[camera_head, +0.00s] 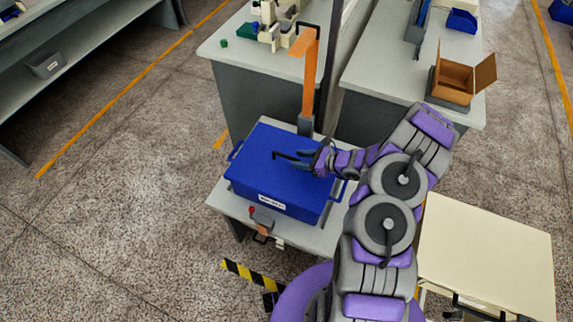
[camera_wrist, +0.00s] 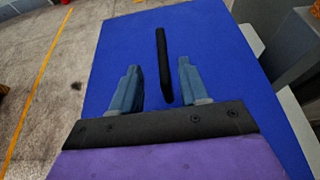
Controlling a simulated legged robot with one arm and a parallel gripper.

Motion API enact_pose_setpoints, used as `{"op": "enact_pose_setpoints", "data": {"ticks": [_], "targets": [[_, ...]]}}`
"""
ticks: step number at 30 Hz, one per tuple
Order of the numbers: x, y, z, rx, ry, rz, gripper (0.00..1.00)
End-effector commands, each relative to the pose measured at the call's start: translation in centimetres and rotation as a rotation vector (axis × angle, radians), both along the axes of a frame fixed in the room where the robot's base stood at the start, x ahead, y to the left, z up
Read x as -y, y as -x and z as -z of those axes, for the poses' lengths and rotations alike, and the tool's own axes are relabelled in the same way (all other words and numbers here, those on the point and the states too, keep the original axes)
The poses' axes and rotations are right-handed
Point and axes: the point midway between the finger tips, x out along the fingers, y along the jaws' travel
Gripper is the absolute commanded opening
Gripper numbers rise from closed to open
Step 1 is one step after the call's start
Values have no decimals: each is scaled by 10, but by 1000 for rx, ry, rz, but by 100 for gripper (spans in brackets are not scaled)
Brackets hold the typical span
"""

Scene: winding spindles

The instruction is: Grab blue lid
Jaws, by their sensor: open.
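The blue lid (camera_head: 262,154) lies on top of a blue box (camera_head: 270,202) that has a white label on its front and handles at its sides. A black bar handle stands on the lid; it shows in the wrist view (camera_wrist: 163,65). My gripper (camera_head: 300,160) is above the lid, reaching in from the right. In the wrist view its two blue-grey fingers (camera_wrist: 158,85) are apart, and the black handle lies in the gap between them, its near end close to the palm. I cannot tell whether either finger touches the handle.
The box stands on a small grey table (camera_head: 218,199). An orange post (camera_head: 309,80) rises behind it. Grey workbenches (camera_head: 232,50) stand behind, one bearing an open cardboard box (camera_head: 453,82). A cream tabletop (camera_head: 490,250) is at right. The floor at left is clear.

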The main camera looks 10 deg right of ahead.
Motion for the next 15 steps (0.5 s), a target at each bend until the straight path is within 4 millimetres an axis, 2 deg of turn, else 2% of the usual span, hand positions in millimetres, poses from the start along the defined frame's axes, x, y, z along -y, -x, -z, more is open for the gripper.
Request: {"op": "enact_pose_setpoints", "data": {"ticks": [8,15], "targets": [[-14,-11,8,1,0,-4,44],[-37,-32,23,0,-1,-4,44]]}}
